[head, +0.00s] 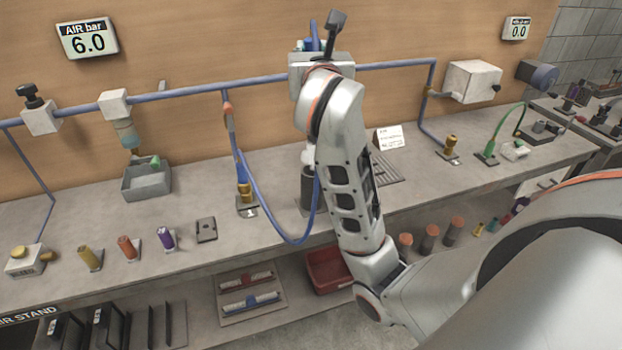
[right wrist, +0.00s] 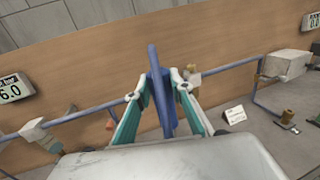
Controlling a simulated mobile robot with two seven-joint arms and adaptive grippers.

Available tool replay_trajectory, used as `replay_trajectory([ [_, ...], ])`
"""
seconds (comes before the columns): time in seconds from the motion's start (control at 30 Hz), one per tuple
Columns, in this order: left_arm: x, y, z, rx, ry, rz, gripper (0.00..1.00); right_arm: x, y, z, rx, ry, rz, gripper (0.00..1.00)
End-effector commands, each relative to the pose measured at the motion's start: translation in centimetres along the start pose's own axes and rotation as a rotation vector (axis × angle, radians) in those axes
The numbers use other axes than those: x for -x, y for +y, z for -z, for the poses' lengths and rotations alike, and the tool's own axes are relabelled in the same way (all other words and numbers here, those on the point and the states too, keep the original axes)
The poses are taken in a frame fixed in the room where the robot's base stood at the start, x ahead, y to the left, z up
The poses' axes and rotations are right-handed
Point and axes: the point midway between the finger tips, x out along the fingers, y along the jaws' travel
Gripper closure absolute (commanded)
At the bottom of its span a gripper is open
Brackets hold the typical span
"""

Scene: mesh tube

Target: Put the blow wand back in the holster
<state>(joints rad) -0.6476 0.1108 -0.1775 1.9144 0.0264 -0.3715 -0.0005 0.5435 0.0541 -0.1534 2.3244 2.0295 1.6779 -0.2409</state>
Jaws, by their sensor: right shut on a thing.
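My right arm reaches up across the head view, and its gripper (head: 306,46) is mostly hidden behind its own body. The right wrist view shows the teal-padded fingers (right wrist: 160,102) closed on the two sides of a flat blue piece, which I take to be the blow wand (right wrist: 157,85). Its upper part shows as a thin blue strip in the head view (head: 314,32). The wand is held up before the wooden wall, above the bench. A dark grey upright cylinder (head: 307,190), perhaps the holster, stands on the bench, partly hidden by my arm. My left gripper is not in view.
A blue hose (head: 272,231) hangs in a loop over the bench front and goes behind my arm. A blue pipe (head: 190,92) runs along the wall. A grey bin (head: 146,192), coloured cylinders and a brass fitting (head: 245,195) stand left; a white card (head: 388,137) stands right.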

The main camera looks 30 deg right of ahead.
Motion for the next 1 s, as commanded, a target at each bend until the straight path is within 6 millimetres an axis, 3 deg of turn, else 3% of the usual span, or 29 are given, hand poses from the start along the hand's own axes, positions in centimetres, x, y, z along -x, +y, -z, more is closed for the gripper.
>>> replay_trajectory([
  [0.6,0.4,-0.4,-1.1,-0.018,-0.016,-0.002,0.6,0.1,-0.1,13.7,0.006,0.005,0.0,1.0],
  [0.87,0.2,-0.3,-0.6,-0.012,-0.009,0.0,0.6,0.1,-0.1,15.9,0.003,0.003,0.0,1.0],
  [1.0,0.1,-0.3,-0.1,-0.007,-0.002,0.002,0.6,0.1,-0.1,18.0,0.006,0.005,0.001,1.0],
])
